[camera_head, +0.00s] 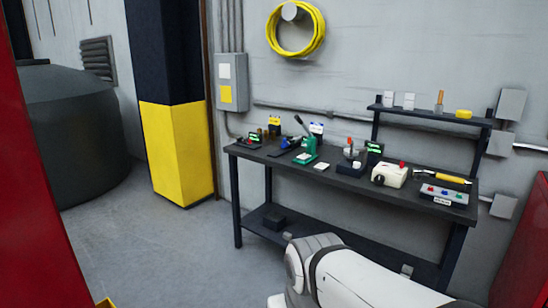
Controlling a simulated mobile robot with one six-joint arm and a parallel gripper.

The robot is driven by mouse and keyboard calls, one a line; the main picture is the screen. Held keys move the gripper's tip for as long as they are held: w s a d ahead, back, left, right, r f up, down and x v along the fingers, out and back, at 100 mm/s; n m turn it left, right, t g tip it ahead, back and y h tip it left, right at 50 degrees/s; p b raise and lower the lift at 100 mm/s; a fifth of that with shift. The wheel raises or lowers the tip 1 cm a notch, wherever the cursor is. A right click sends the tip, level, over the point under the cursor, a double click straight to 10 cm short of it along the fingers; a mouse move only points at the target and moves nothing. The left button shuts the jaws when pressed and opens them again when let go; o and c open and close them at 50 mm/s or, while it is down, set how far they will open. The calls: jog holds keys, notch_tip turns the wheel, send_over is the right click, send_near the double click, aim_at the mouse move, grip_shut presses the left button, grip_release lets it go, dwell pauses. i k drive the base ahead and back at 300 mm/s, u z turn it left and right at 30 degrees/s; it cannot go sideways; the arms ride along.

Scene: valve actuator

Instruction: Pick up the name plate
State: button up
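A small flat white piece (322,166) lies on the dark workbench (262,157), in front of the green hand press (307,150). It may be the name plate, but it is too small to read. A grey box with coloured buttons (443,195) at the bench's right end bears a small white label on its front. My white and grey arm crosses the bottom of the view, in front of the bench and below its top. My gripper does not show.
A white box with a red knob (389,175) and a yellow-handled tool (442,177) stand on the bench's right half. A raised shelf (432,116) is behind them. A yellow and black pillar (178,150) stands left. Open floor (160,255) lies in front of it. Red panels border both sides.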

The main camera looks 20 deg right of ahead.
aim_at(304, 156)
jog(key=u, duration=0.05)
jog(key=i, duration=3.2)
jog(key=z, duration=1.8)
jog(key=i, duration=0.5)
